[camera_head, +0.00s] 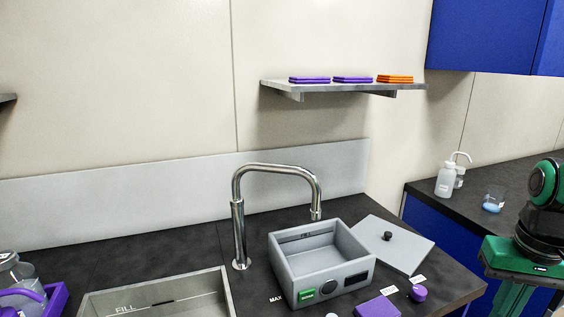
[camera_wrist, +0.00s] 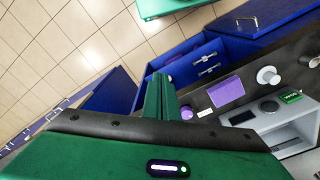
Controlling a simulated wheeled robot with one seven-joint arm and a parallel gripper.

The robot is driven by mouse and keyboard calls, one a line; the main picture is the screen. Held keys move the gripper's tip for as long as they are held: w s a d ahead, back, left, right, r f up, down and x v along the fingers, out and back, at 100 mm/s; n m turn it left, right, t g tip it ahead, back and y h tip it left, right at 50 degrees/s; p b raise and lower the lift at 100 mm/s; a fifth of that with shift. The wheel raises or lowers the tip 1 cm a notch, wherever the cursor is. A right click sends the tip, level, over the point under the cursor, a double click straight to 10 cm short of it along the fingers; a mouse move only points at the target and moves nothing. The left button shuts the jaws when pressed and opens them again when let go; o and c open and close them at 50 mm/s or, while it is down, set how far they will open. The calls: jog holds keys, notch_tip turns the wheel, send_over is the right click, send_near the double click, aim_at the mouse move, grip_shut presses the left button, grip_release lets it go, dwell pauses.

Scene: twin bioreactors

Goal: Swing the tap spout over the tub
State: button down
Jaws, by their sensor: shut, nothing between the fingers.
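The tap (camera_head: 240,225) is a silver, arched pipe standing on the dark counter behind and left of the tub. Its spout (camera_head: 316,200) reaches right, and the tip shows just above the tub's back rim; I cannot tell whether it is over the opening. The tub (camera_head: 322,285) is a grey, open box with a green display on its front; part of it shows at the right of the wrist view (camera_wrist: 290,133). My gripper (camera_wrist: 163,85) is shut and empty, well right of the tap and apart from it. The tap is not in the wrist view.
A grey lid (camera_head: 393,243) with a black knob lies right of the tub. A purple block (camera_head: 378,307) and purple knob (camera_head: 418,293) sit in front. A sink (camera_head: 160,300) is at left. A shelf (camera_head: 345,88) hangs above. Bottles (camera_head: 447,180) stand on the right counter.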

jog(key=w+a+r+n+t, duration=0.3)
jog(key=w+a+r+n, duration=0.7)
jog(key=w+a+r, duration=0.6)
jog(key=w+a+r+n+t+y, duration=0.1)
jog(key=a+r+n, duration=0.3)
jog(key=a+r, duration=0.45)
jog(key=a+r+n+t+y, duration=0.15)
jog(key=a+r+n, duration=0.3)
jog(key=a, duration=0.65)
send_near(285, 166)
jog(key=s+a+f, duration=0.2)
jog(key=a+f, duration=0.1)
jog(key=f, duration=0.1)
jog(key=w, duration=0.1)
jog(key=w+f, duration=0.2)
jog(key=w, duration=0.1)
jog(key=shift+d, duration=0.4)
jog(key=shift+w+d+r, duration=0.1)
jog(key=shift+w+d, duration=0.35)
jog(key=shift+w, duration=0.35)
